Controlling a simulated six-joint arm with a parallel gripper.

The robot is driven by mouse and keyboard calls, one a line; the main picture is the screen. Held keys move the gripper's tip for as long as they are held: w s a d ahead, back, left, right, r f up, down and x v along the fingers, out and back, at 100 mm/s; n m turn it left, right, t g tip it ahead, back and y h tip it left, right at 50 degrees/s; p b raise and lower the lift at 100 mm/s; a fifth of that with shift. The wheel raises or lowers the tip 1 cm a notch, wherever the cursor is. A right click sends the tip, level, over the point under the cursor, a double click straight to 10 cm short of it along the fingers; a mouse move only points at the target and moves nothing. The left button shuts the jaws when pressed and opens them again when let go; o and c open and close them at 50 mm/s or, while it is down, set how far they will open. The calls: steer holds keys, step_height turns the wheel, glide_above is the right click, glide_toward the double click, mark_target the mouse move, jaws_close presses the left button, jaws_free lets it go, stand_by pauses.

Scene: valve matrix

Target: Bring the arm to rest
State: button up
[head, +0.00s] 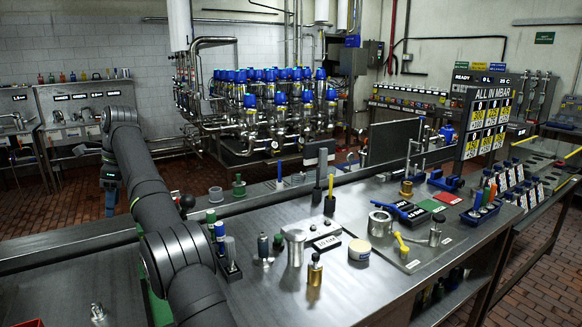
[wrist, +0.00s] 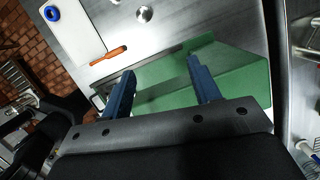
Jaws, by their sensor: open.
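My dark arm (head: 150,190) rises from the bottom of the head view and bends over to the left. My gripper (head: 110,207) hangs from its end at the left, pointing down. In the wrist view the two blue fingers of my gripper (wrist: 160,65) stand well apart, with nothing between them. A green sheet (wrist: 225,70) lies beyond the fingers. I cannot tell its distance from the fingertips.
An orange-handled tool (wrist: 108,55) and a white board (wrist: 65,30) lie near the green sheet. Right of my arm, the steel bench (head: 345,215) holds bottles, a metal cup (head: 295,248), a tin (head: 359,250) and a price-style sign (head: 487,125). Valves (head: 275,105) stand behind.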

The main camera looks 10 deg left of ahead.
steer(key=w+d, duration=0.4)
steer(key=w, duration=0.1)
steer(key=shift+d+r, duration=0.35)
steer(key=shift+d, duration=0.05)
steer(key=w+d+f+n, duration=0.1)
steer(key=w+d+f, duration=0.2)
steer(key=w+d, duration=0.4)
steer(key=shift+w+d, duration=0.4)
steer(key=shift+d, duration=0.25)
